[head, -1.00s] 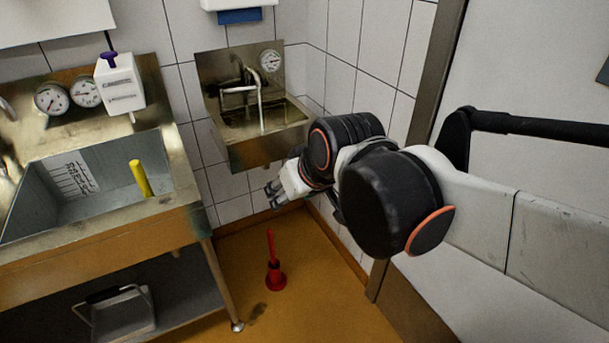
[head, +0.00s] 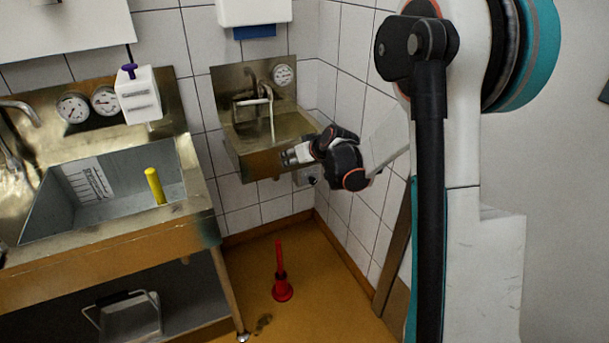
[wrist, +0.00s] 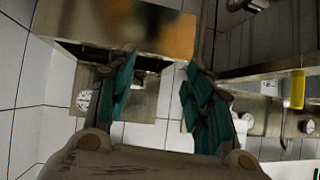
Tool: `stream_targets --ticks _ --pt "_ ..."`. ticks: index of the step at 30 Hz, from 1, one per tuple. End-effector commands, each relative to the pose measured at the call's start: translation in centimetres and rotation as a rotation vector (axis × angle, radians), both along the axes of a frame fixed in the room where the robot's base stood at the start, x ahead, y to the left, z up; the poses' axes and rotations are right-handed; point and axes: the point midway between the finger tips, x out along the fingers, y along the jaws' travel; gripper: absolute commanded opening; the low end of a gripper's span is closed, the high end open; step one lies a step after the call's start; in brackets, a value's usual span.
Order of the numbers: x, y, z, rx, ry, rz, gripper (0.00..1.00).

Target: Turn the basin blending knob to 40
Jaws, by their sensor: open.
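A small steel wall basin (head: 265,162) hangs in the corner, with a bent tap (head: 270,110) and a round white dial (head: 283,75) on its back panel. I cannot make out a separate blending knob or read the dial's figures. My gripper (head: 287,157) is beside the basin's front right, pointing left, apart from the dial. In the wrist view the basin (wrist: 120,25) appears upside down beyond my open, empty fingers (wrist: 160,62). A pale dial (wrist: 85,100) shows left of the fingers there. Whether the fingers touch the basin is unclear.
A large steel sink (head: 125,240) stands left, holding a yellow cylinder (head: 155,186), with two dials (head: 73,107) and a white box (head: 139,96) behind. A red plunger-like object (head: 281,283) stands on the floor below the basin. The tiled wall is close on the right.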

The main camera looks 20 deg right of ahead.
Motion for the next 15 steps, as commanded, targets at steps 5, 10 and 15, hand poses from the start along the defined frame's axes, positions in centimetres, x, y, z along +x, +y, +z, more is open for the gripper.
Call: stream_targets --ticks 5,10,15 --pt "3.5 -4.1 -5.1 0.000 -0.062 -0.017 0.47" --pt "5.6 -7.9 -10.4 -0.006 -0.122 -0.036 0.47" --pt "6.4 -11.4 -16.1 -0.017 -0.179 -0.061 0.47"
